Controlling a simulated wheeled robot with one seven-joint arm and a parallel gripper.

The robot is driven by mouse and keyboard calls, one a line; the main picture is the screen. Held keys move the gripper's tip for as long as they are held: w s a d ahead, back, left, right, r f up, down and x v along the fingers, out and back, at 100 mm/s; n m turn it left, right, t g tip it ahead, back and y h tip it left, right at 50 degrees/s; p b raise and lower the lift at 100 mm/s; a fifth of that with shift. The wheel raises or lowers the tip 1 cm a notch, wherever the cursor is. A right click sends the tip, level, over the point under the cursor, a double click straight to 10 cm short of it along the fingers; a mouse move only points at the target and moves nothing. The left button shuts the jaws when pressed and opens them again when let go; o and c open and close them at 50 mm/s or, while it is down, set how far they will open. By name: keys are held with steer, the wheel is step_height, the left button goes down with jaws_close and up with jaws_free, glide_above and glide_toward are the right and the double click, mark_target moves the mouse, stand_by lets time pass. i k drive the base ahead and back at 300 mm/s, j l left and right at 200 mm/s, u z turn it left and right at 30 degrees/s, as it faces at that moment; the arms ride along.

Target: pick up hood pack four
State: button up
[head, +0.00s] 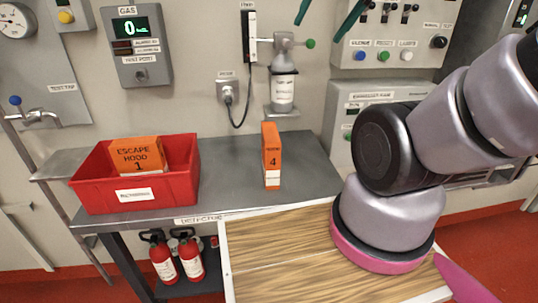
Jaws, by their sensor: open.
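Hood pack four (271,158) is a narrow orange box with a 4 on its face and a white label low down. It stands upright on the grey bench (228,172), right of the red bin, with nothing touching it. My gripper (317,31) shows only as two dark green fingers at the top edge, spread apart with nothing between them. They appear well above the pack and a little to its right in the picture. The rest of the gripper is out of frame.
A red bin (140,198) on the bench's left holds an orange escape hood 1 pack (138,154). A dispenser with a bottle (284,88) hangs on the wall behind pack four. Fire extinguishers (178,258) stand below. The bench around pack four is clear.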

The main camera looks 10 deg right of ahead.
mark_target(271, 142)
steer(key=k+j+z, duration=0.4)
steer(key=j, duration=0.4)
steer(key=k+j+z, duration=0.35)
steer(key=k+j, duration=0.25)
steer(key=k, duration=0.1)
